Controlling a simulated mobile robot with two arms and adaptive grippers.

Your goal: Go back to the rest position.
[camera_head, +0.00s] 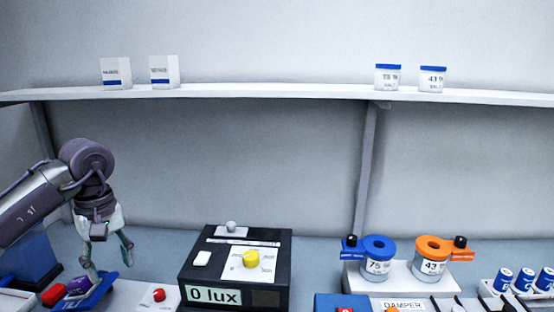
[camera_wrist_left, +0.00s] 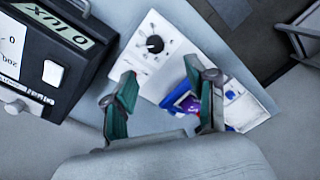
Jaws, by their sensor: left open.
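My left gripper (camera_head: 109,260) hangs from its arm at the left of the head view, fingers pointing down. Its two fingers are apart, with nothing between them that I can make out. It is above and beside a blue tray (camera_head: 98,297) that holds a purple item (camera_head: 78,286). In the left wrist view the open green-padded fingers (camera_wrist_left: 160,82) reach over the bench, and the purple item (camera_wrist_left: 187,103) shows close beside one finger. My right gripper is in neither view.
A black box (camera_head: 190,268) reading "0 lux" stands right of my gripper. A white panel with a black knob (camera_wrist_left: 155,44) lies below it. Blue (camera_head: 378,245) and orange (camera_head: 433,248) ringed jars stand at right. A shelf (camera_head: 270,91) runs above, carrying small boxes and jars.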

